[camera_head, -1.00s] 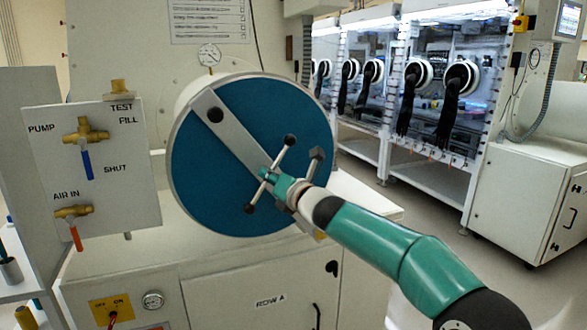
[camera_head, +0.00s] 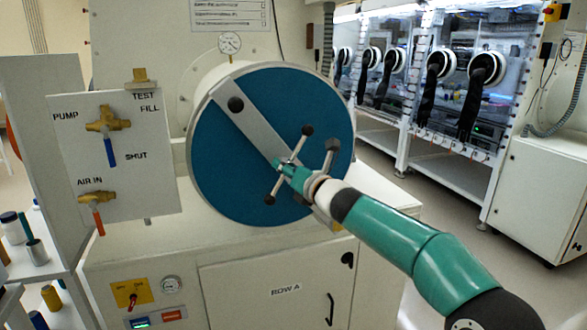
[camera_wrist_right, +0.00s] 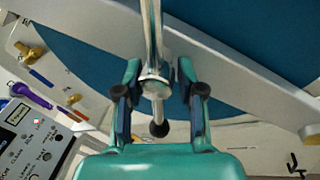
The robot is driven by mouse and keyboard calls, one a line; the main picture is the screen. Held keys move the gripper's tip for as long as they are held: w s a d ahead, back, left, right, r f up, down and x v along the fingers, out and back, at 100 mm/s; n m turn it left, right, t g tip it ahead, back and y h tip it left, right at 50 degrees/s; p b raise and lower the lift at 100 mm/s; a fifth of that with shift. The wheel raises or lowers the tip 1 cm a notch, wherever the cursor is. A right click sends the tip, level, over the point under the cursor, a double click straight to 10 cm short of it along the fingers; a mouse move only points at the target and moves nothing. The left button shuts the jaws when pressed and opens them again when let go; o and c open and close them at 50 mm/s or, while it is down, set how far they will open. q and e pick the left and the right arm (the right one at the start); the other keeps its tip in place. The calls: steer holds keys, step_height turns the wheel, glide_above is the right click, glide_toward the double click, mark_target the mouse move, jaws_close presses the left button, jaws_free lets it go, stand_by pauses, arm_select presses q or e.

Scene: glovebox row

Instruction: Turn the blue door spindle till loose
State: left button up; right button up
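The round blue door (camera_head: 235,165) is shut on its pale cylinder, with a grey bar (camera_head: 245,120) running across its face. The blue door spindle, a metal cross handle with black ball ends (camera_head: 270,198), stands at the bar's middle. In the right wrist view the spindle's metal rod and hub (camera_wrist_right: 155,86) lie between my fingers. My right gripper (camera_head: 284,169) is at the spindle; its fingers (camera_wrist_right: 160,80) straddle the hub, with a visible gap on the right side. The gripper hides part of the hub in the head view. My left gripper is not in view.
A valve panel (camera_head: 120,175) with brass valves stands left of the door. A cabinet marked ROW A (camera_head: 300,270) is below. Gloveboxes (camera_head: 440,80) line the back right, with open floor before them.

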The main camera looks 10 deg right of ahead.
steer(key=shift+s+r, duration=0.1)
steer(key=v, duration=1.2)
stand_by(0.4)
